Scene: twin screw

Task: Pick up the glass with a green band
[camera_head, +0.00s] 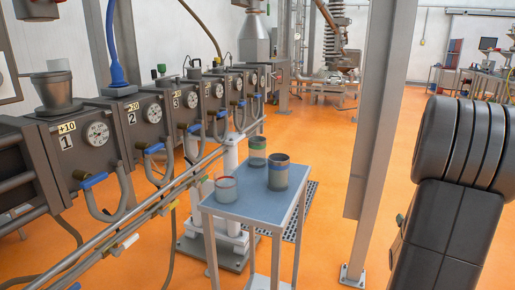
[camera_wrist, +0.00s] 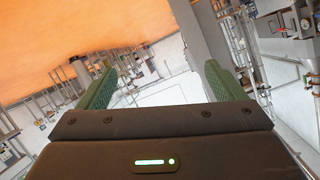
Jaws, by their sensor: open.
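The glass with a green band (camera_head: 257,152) stands upright at the back of a small blue-grey table (camera_head: 235,205) in the head view. A glass with a blue band (camera_head: 278,174) stands close in front of it and to its right. No glass shows in the wrist view. My gripper's fingers do not show in the head view, so their distance from the glasses cannot be told.
A row of grey numbered machine units (camera_head: 110,130) with pipes and hoses runs along the left, close to the table. A grey steel post (camera_head: 377,130) stands right of the table. My dark arm fills the right edge. Orange floor (camera_head: 325,240) is clear around the post.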

